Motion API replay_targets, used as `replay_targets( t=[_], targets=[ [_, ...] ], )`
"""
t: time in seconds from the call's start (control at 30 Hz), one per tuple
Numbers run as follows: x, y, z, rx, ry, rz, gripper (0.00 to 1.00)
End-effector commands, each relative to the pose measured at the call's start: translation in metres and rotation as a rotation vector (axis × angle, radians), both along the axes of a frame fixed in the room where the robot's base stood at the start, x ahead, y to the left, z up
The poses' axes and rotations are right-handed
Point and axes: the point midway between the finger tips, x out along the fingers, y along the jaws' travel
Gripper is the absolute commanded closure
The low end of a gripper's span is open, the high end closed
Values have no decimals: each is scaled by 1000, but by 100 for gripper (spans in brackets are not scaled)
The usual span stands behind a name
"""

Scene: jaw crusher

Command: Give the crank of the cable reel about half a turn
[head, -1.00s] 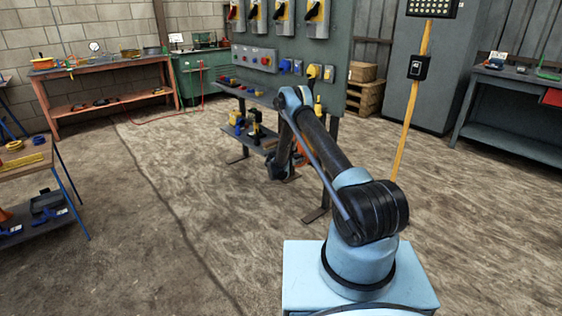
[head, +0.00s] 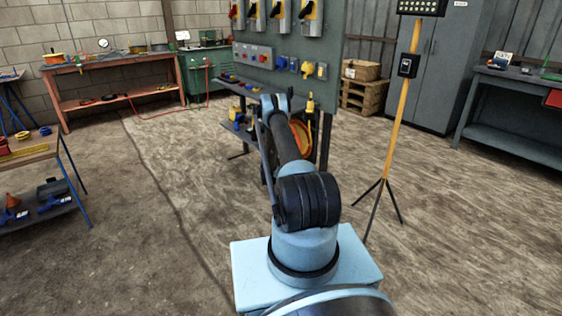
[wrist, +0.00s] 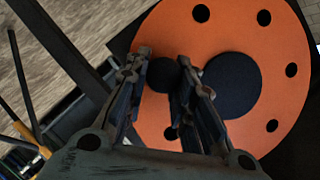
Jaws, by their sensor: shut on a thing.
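The cable reel (wrist: 290,45) is an orange disc with dark round holes and a dark hub (wrist: 231,85) in the wrist view. A dark round crank knob (wrist: 162,75) stands left of the hub. My gripper (wrist: 164,66) has one finger on each side of the knob and is shut on it. The rest of the crank cannot be made out. In the head view the orange reel (head: 301,136) shows in part below the panel, just right of my arm, which hides my gripper there.
The grey switch panel (head: 285,50) with its lower shelf and legs stands close around the reel. A yellow lamp stand (head: 397,128) on a tripod is to the right. A shelf trolley (head: 35,180) is at the left. The floor between is mostly clear.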

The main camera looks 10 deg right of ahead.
Motion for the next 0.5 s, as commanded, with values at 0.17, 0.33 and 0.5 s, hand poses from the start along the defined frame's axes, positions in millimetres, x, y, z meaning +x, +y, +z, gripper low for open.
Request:
replay_targets(
  t=[0.17, 0.33, 0.5],
  targets=[
    [-1, -15, 0, 4, -14, -15, 100],
    [-1, -15, 0, 4, -17, -16, 100],
    [0, -15, 1, 5, -18, -14, 100]
  ],
)
